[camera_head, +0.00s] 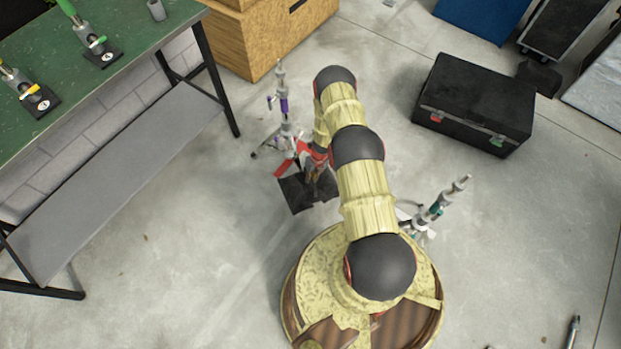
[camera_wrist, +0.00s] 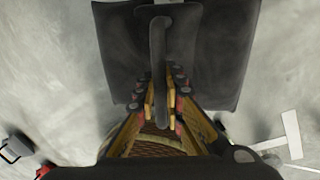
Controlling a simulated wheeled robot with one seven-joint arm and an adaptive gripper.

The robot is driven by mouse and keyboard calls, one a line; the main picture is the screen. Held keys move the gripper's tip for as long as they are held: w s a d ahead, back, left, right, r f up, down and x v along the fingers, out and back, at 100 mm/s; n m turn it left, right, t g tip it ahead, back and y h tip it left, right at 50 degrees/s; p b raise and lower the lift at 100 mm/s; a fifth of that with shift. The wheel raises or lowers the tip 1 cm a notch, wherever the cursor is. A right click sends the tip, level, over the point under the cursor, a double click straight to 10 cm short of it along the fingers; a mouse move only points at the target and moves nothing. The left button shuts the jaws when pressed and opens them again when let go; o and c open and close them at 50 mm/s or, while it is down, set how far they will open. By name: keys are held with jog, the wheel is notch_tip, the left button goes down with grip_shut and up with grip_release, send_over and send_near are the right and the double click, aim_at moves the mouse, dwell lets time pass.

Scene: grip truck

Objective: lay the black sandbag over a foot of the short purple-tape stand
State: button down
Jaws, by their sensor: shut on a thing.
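The black sandbag (camera_head: 298,192) hangs from my gripper (camera_head: 318,170) close to the floor, just in front of the short purple-tape stand (camera_head: 285,125). In the wrist view the sandbag (camera_wrist: 215,50) spreads as two dark panels with a strap between them. My gripper (camera_wrist: 160,100) is shut on that strap. The purple-tape stand is upright, with its feet spread on the floor. Part of its base is hidden behind the bag and my arm. I cannot tell whether the bag touches a foot.
A teal-tape stand (camera_head: 432,208) stands right of my arm. A black case (camera_head: 478,105) lies at the back right. A wooden crate (camera_head: 265,45) is behind the purple-tape stand. A green workbench (camera_head: 130,25) with a lower shelf stands left. The floor between shelf and sandbag is clear.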

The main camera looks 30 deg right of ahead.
aim_at(310, 185)
jog(key=shift+w+f+b, duration=0.2)
jog(key=shift+f+b, duration=1)
jog(key=shift+f, duration=4.2)
jog(key=c, duration=1.8)
grip_release()
jog(key=shift+s+f, duration=0.1)
jog(key=shift+s, duration=0.05)
jog(key=shift+s+a+f, duration=0.1)
jog(key=shift+s+f, duration=0.05)
jog(key=shift+s, duration=0.1)
jog(key=shift+w+r, duration=0.15)
jog(key=shift+r, duration=0.1)
jog(key=r, duration=0.3)
jog(key=d+r, duration=0.1)
jog(key=r, duration=0.3)
jog(key=d+r, duration=0.1)
jog(key=r, duration=0.3)
jog(key=shift+d+r, duration=0.25)
